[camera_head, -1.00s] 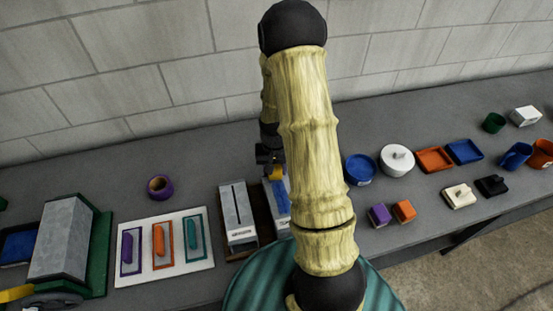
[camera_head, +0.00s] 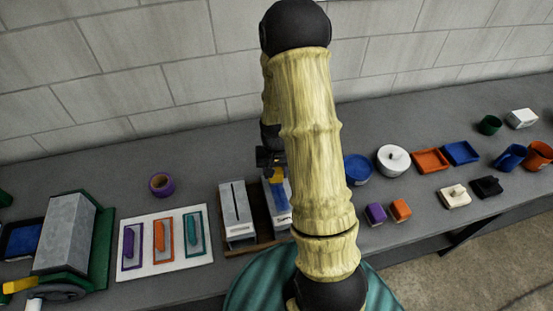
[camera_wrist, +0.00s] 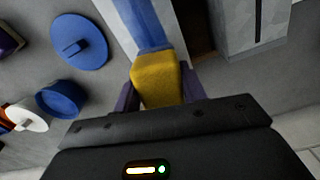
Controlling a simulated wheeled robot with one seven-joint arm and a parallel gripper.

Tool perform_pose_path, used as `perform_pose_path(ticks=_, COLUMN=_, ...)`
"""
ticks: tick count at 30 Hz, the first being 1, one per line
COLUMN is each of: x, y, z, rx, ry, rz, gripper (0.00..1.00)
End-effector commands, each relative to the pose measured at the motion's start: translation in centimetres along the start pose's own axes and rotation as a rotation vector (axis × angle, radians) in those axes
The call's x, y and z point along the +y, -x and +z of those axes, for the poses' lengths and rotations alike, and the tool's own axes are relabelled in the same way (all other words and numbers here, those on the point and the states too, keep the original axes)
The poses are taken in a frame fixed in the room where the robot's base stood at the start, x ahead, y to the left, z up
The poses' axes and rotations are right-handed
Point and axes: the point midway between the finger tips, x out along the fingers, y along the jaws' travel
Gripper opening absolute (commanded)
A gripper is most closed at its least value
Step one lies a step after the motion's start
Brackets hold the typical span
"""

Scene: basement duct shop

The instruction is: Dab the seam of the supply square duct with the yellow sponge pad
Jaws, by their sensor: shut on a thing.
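My gripper (camera_head: 272,160) is shut on the yellow sponge pad (camera_wrist: 157,78), which also shows in the head view (camera_head: 277,175). The pad is over the right-hand duct of a side-by-side pair, a pale square duct (camera_head: 269,205) with a blue strip (camera_wrist: 145,25) along its top. In the wrist view the pad's far end meets or overlaps the blue strip; I cannot tell whether it touches. My arm hides part of this duct, and its label is too small to read. The left duct (camera_head: 235,215) has a dark slit along its top.
A white board (camera_head: 165,262) with purple, orange and teal pieces lies left of the ducts. A purple tape roll (camera_head: 161,184) stands behind it. A blue round container (camera_head: 357,168), a white lidded pot (camera_head: 392,160) and small purple and orange blocks (camera_head: 401,209) are to the right.

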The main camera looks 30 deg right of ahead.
Motion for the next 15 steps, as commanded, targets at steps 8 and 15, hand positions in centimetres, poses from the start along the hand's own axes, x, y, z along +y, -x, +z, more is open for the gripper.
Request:
perform_pose_path(ticks=8, x=0.0, y=2.8, z=0.1, rx=-0.003, ry=0.0, rz=0.001, gripper=0.17)
perform_pose_path(ticks=15, x=0.1, y=4.9, z=0.1, rx=-0.003, ry=-0.003, rz=0.0, gripper=0.17)
